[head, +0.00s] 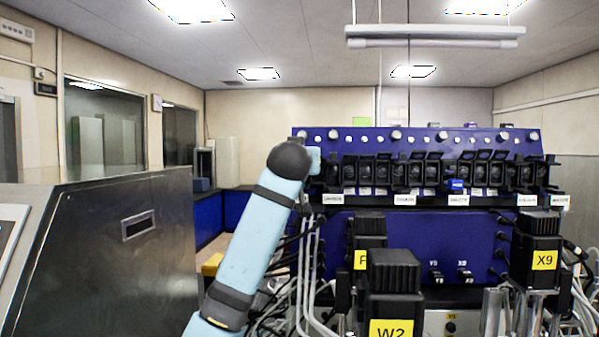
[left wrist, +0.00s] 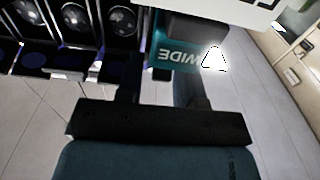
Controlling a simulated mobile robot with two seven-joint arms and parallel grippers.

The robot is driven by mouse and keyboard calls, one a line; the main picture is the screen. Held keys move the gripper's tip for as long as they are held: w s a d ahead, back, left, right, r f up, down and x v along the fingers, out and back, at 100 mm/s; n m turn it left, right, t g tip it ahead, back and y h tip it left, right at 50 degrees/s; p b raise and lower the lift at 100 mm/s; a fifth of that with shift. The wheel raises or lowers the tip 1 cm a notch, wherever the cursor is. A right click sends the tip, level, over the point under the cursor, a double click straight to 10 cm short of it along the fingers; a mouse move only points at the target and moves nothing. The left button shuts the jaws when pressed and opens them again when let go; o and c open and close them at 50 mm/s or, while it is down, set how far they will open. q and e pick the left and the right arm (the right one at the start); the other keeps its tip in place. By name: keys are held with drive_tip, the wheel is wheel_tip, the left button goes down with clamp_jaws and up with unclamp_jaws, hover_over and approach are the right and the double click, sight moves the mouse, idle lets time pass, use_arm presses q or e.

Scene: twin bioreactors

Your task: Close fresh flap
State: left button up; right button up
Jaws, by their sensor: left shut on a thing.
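A row of black pump heads (head: 415,172) with white labels below runs along the blue bioreactor cabinet (head: 400,240). My left arm rises to the left end of this row, and its hand is mostly hidden there. In the left wrist view my left gripper (left wrist: 160,85) has its two dark fingers at a teal flap (left wrist: 178,58) with upside-down lettering and a white warning triangle. The fingers are shut on this flap, and a black part lies just beyond it. I cannot tell from the labels which flap is the fresh one. My right gripper is not in view.
Black motor towers marked W2 (head: 391,290) and X9 (head: 540,245) stand in front of the cabinet. Tubes and cables hang near my left arm. A dark metal cabinet (head: 100,255) stands at the left. Neighbouring pump heads (left wrist: 122,20) are close to the fingers.

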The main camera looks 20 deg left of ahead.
use_arm(q)
drive_tip(key=shift+f+t+y+b, duration=0.3)
drive_tip(key=shift+t+b, duration=0.7)
drive_tip(key=shift+b, duration=0.1)
drive_tip(key=shift+r, duration=0.1)
drive_tip(key=o, duration=0.6)
